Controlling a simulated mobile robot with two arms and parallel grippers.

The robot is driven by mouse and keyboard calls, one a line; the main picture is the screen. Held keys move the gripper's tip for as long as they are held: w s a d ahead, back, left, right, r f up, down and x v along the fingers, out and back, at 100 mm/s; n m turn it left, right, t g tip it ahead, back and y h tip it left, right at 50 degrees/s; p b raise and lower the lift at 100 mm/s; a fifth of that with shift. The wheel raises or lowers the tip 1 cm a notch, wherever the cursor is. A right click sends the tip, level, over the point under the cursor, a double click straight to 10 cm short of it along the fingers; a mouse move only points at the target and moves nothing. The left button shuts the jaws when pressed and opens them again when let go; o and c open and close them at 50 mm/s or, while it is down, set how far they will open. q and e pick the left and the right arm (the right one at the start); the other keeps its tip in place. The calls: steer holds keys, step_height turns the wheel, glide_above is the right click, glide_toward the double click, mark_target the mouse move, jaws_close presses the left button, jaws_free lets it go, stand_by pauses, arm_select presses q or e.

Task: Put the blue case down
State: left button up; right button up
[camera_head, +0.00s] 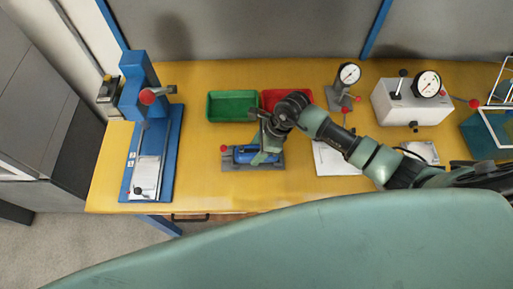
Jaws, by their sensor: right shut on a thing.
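The blue case (243,155) is small and lies at a dark grey plate or fixture (238,167) on the yellow table. My right gripper (262,158) points down over its right part and is shut on it. The gripper and wrist hide the case's right side. I cannot tell whether the case rests on the grey plate or is held just above it. My left gripper is not in view.
A green tray (232,106) and a red tray (290,96) stand behind. A blue press (150,140) stands on the left. A dial gauge (346,80), a grey gauge box (410,103) and a white sheet (335,160) are on the right. Yellow table (205,185) is bare at the front.

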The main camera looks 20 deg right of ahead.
steer(key=shift+f, duration=0.2)
steer(key=o, duration=1.4)
steer(key=shift+r, duration=0.25)
steer(key=shift+d+r, duration=0.15)
steer(key=shift+r, duration=0.05)
steer(key=b+v, duration=0.2)
steer(key=v, duration=0.9)
steer(key=shift+d+r+b, duration=0.1)
steer(key=shift+r+b, duration=0.1)
steer(key=shift+b, duration=0.15)
